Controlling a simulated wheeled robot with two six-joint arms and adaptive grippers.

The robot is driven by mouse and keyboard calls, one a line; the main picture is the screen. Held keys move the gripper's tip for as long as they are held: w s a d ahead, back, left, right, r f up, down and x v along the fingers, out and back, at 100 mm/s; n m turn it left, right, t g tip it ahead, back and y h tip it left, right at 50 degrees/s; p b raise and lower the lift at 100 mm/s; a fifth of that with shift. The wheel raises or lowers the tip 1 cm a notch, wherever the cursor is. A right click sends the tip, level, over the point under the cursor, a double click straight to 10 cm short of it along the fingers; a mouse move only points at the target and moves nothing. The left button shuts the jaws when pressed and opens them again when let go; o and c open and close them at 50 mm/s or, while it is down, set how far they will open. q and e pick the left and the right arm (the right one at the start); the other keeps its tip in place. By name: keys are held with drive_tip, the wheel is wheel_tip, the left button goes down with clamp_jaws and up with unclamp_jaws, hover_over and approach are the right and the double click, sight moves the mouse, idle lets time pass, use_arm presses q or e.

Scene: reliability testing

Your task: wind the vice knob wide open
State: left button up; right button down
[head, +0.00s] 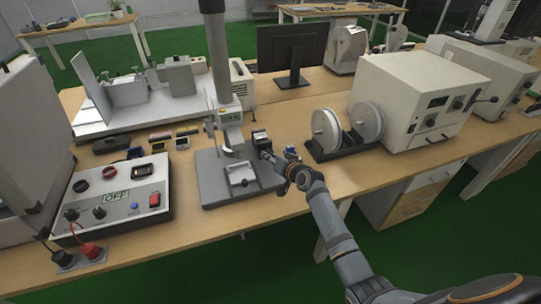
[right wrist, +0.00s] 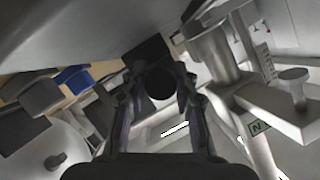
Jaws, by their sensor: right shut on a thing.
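The vice (head: 260,138) is a small dark block on the grey base plate (head: 213,188) of a column test stand. In the right wrist view its dark body (right wrist: 146,50) shows beyond the fingers. The vice knob (right wrist: 160,84) is round and black and sits between the two fingers of my right gripper (right wrist: 158,92). In the head view my right gripper (head: 270,158) reaches the vice from the right and is shut on the knob, hiding it there. The gap between the vice jaws cannot be made out. My left gripper is not in view.
The stand's column (head: 218,60) rises behind the vice. A rack with two white reels (head: 327,132) stands right of my right gripper. A control box (head: 118,200) with knobs lies at the left. A black monitor (head: 291,50) stands behind. Bare wooden table lies in front of the reels.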

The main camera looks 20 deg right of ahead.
drive_tip(key=n+h+p, duration=0.1)
drive_tip(key=n+p, duration=0.1)
drive_tip(key=p, duration=0.1)
drive_tip(key=n+h+p, duration=0.1)
drive_tip(key=p, duration=0.1)
drive_tip(key=shift+r+n+h, duration=0.25)
drive_tip(key=shift+n+h, duration=0.05)
drive_tip(key=shift+f+n+h+p, duration=0.1)
drive_tip(key=shift+n+h+p, duration=0.3)
drive_tip(key=shift+f+n+h+p, duration=0.1)
drive_tip(key=shift+n+h+p, duration=0.3)
drive_tip(key=shift+n, duration=0.2)
drive_tip(key=c, duration=1)
unclamp_jaws()
